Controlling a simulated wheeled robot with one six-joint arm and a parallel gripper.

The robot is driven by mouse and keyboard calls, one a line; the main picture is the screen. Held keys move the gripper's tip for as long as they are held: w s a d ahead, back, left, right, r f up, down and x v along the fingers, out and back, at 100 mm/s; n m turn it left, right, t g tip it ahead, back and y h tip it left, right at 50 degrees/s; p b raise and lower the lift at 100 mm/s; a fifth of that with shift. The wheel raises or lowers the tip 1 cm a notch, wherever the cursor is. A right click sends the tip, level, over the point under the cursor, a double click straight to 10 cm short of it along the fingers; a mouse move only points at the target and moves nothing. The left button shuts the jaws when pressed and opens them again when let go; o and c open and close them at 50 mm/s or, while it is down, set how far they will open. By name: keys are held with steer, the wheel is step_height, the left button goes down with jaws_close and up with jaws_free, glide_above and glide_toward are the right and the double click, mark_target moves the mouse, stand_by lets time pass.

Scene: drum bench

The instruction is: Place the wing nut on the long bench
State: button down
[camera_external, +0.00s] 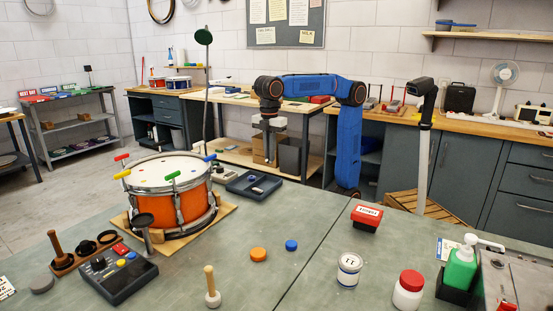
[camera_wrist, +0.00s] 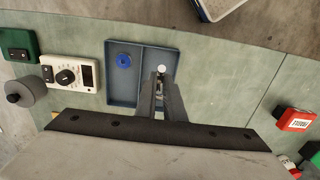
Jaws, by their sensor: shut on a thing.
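My gripper (camera_wrist: 161,82) points down over a blue-grey two-compartment tray (camera_wrist: 123,98), above its right compartment in the wrist view. Its fingers are close together on a small thing, probably the wing nut, which they mostly hide. A small pale round thing (camera_wrist: 161,70) shows just beyond the fingertips; I cannot tell whether it is held or lies below. In the external view my gripper (camera_external: 268,152) hangs above and behind the tray (camera_external: 243,188). Which surface is the long bench is not clear: a grey-green worktop (camera_external: 310,215) fills the front and a wooden-topped bench (camera_external: 470,131) runs along the back wall.
A blue round piece (camera_wrist: 123,60) lies in the tray's left compartment. A white dial meter (camera_wrist: 70,74) stands beside the tray. An orange drum (camera_external: 167,190) is left of it. A red box (camera_external: 367,217) sits near the worktop's back edge. Bare worktop lies between.

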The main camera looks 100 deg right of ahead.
steer(key=shift+f, duration=4.4)
steer(key=shift+f, duration=0.35)
steer(key=c, duration=1.8)
jaws_free()
